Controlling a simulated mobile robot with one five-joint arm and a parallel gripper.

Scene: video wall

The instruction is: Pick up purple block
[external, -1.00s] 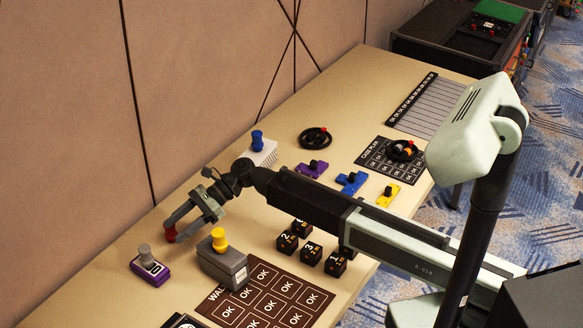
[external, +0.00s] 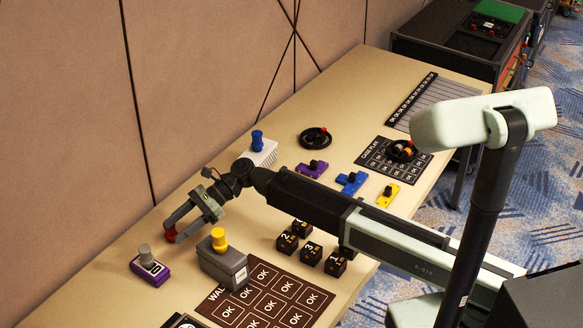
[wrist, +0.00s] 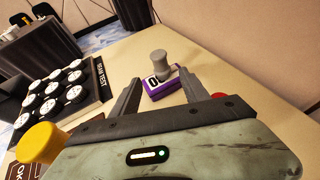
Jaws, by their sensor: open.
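A purple block (external: 150,270) with a grey knob on top and a white label stands on the table at the lower left. It also shows in the wrist view (wrist: 165,88), ahead of my gripper and between the lines of its two fingers. My gripper (external: 171,232) is open and empty, above and just beyond the block in the external view. In the wrist view the fingers (wrist: 160,82) reach out to either side of the block. I cannot tell the exact gap.
A grey box (external: 222,265) with a yellow knob stands right of the purple block, close to my gripper. Several black number cubes (external: 311,253) and a brown OK board (external: 270,295) lie to the right. The wall runs along the left table edge.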

